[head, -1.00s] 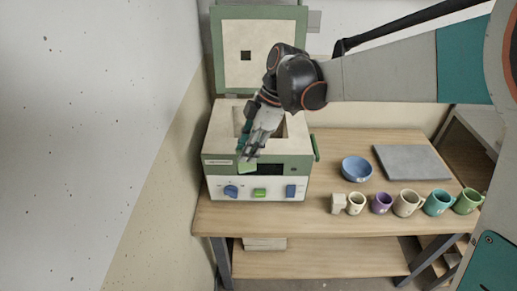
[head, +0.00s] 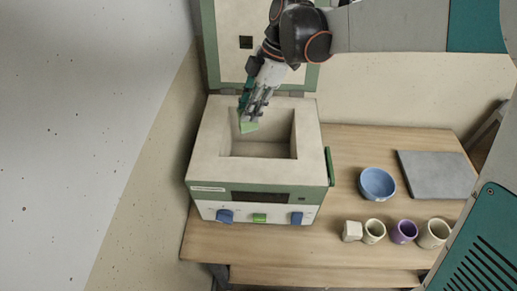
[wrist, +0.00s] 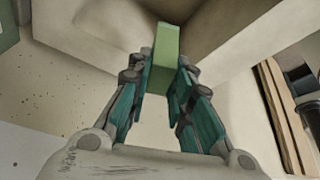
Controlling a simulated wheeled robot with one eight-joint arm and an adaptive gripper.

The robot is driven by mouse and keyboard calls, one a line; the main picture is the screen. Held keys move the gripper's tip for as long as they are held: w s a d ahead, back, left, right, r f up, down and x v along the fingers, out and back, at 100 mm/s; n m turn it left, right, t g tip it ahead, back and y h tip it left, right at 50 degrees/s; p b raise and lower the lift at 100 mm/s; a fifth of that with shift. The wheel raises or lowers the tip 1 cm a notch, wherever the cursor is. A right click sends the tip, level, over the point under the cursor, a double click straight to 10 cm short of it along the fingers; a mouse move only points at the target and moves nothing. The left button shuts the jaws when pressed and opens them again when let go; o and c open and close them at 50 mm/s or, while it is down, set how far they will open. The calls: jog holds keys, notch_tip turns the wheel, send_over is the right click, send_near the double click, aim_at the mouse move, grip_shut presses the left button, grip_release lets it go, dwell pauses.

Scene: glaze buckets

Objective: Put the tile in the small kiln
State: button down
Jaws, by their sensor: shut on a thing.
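The small kiln (head: 205,165) is a cream and green box on the table, its lid (head: 228,70) raised at the back and its square chamber (head: 265,148) open at the top. My gripper (head: 248,118) is over the back left part of the chamber opening. It is shut on the tile (head: 249,126), a light green block that hangs from the fingertips. In the wrist view the tile (wrist: 166,45) sits between the fingers (wrist: 168,85), with cream kiln walls around it. I cannot tell how deep the tile is in the opening.
A wall (head: 140,170) is close on the left.

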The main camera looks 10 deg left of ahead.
notch_tip(320, 180, down, 19)
jog(key=b, duration=0.5)
jog(key=shift+s+b, duration=0.15)
jog(key=shift+b, duration=0.2)
jog(key=shift+f, duration=0.2)
jog(key=c, duration=1.4)
grip_release()
jog(key=shift+c, duration=0.2)
jog(key=shift+r, duration=0.15)
jog(key=p+v, duration=0.3)
jog(key=v, duration=0.9)
jog(key=shift+p, duration=0.3)
jog(key=shift+a, duration=0.1)
